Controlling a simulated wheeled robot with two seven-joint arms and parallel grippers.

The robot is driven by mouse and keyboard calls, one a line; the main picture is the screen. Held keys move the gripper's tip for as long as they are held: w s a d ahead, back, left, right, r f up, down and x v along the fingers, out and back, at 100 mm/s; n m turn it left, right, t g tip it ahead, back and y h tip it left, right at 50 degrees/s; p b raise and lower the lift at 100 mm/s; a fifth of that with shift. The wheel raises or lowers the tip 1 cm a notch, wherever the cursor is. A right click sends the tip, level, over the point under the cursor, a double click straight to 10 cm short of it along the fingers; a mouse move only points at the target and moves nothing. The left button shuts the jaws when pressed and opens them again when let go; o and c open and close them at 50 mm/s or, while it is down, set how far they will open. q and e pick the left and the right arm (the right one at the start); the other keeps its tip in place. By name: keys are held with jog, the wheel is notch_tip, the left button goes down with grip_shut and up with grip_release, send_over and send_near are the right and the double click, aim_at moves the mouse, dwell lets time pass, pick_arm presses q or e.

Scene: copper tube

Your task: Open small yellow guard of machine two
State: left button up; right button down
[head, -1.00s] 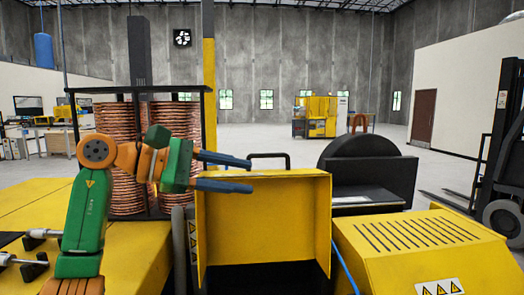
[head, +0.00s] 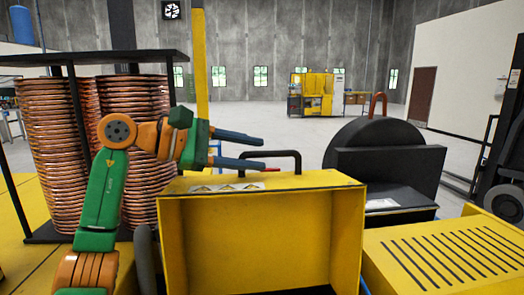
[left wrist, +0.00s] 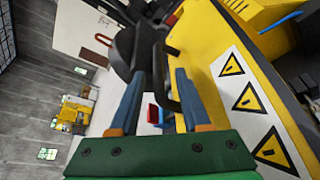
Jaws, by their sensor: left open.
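The yellow guard (head: 262,235) stands at the centre of the head view, with its hollow inner side facing me and a dark space under it. Its top carries warning labels and a black handle (head: 271,153). My left gripper (head: 262,154) is open, its two blue fingers pointing right at the left part of the handle. In the left wrist view, the black handle (left wrist: 162,85) shows between the spread fingers (left wrist: 158,76), beside the yellow labelled face (left wrist: 240,85). I cannot tell whether a finger touches the handle. My right gripper is not in view.
Copper coils (head: 60,150) stand in a black rack at left, behind my left arm. A black round-backed machine part (head: 385,165) and a slotted yellow cover (head: 450,255) lie to the right. A small red piece (head: 271,169) sits near the handle. Open floor lies behind.

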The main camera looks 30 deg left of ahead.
pick_arm(q)
jog(key=x, duration=0.3)
jog(key=shift+r, duration=0.1)
jog(key=shift+w, duration=0.25)
jog(key=shift+a, duration=0.1)
jog(key=shift+s, duration=0.2)
grip_shut()
jog(key=shift+f, duration=0.2)
dwell(0.5)
